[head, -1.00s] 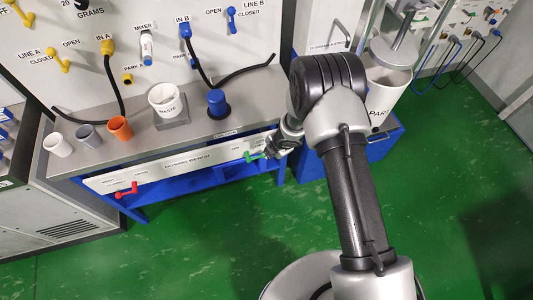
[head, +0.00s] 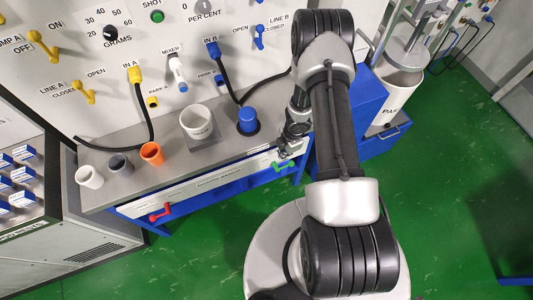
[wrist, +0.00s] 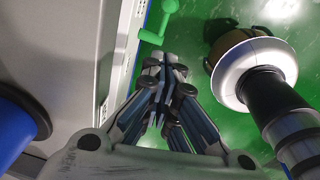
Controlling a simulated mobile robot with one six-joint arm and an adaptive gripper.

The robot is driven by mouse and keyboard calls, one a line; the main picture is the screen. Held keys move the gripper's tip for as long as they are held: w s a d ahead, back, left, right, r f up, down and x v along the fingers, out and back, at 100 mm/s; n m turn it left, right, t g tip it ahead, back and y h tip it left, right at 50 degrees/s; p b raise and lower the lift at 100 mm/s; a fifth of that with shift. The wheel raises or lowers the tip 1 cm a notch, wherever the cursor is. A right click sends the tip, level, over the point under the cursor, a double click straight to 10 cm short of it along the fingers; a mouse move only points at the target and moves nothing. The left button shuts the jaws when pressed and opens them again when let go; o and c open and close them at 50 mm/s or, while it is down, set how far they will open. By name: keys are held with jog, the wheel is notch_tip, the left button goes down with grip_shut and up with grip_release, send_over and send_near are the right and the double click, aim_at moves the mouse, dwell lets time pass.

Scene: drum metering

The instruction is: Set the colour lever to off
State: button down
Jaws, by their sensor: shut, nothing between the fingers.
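A green lever (head: 284,166) sits at the right end of the white strip (head: 205,184) along the bench front. A red lever (head: 161,212) sits at the strip's left end. The small labels by them are too blurred to tell which is the colour lever. My gripper (head: 286,153) is at the green lever in the head view and partly covers the strip there. In the wrist view my gripper (wrist: 162,75) is shut and empty, with the green lever (wrist: 158,22) just beyond its fingertips. A gap shows between them in that picture.
The panel behind carries hoses and yellow and blue levers. Green floor (head: 455,150) is open at right.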

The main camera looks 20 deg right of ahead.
jog(key=b, duration=0.5)
send_over(288, 165)
jog(key=a, duration=0.3)
notch_tip(288, 165, down, 10)
jog(key=shift+s+d+f, duration=0.15)
jog(key=shift+d+f, duration=0.8)
jog(key=shift+f, duration=0.2)
jog(key=shift+d+f, duration=0.25)
jog(key=shift+f, duration=0.3)
jog(key=shift+d+f+b, duration=0.25)
jog(key=shift+d+b, duration=0.05)
jog(key=shift+b, duration=0.1)
jog(key=shift+d, duration=0.15)
jog(key=shift+r, duration=0.1)
